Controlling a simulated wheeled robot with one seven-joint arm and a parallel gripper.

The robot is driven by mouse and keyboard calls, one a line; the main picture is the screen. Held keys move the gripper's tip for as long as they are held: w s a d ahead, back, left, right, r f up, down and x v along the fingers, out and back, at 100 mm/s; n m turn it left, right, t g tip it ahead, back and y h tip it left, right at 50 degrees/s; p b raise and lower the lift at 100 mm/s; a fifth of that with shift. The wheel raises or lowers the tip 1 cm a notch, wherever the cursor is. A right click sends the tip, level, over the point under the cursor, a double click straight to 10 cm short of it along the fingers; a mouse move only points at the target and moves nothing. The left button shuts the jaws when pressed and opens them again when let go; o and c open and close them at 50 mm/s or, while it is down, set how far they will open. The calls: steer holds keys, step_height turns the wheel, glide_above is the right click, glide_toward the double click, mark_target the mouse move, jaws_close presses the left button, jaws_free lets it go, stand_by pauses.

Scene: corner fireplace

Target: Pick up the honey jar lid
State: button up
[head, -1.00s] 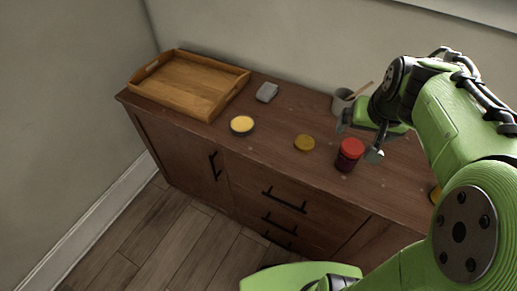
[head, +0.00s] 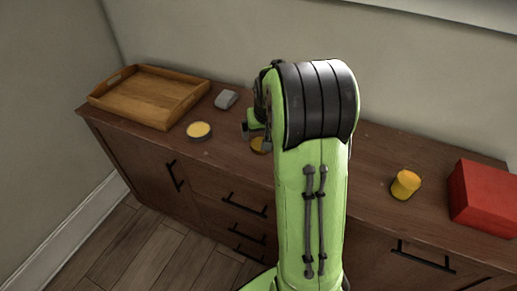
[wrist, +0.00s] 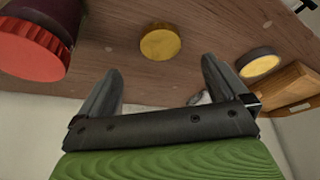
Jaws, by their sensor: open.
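My gripper (wrist: 160,68) is open and empty. In the head view my gripper (head: 256,137) is close by the disc, partly hidden behind my own arm. A yellow jar (head: 405,185) stands further right on the cabinet top.
A red-lidded jar (wrist: 32,48) stands near the disc, left in the wrist view. A round tin with a pale yellow top (head: 199,131), a grey block (head: 227,99) and a wooden tray (head: 104,103) lie to the left. A red box (head: 485,197) stands at the right.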

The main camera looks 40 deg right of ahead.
mark_target(256, 143)
steer(key=b+x, duration=0.2)
steer(key=x, duration=0.6)
steer(key=shift+w+f+b, duration=0.1)
steer(key=shift+b, duration=0.2)
steer(key=shift+a, duration=0.1)
steer(key=shift+c, duration=0.5)
steer(key=c, duration=1)
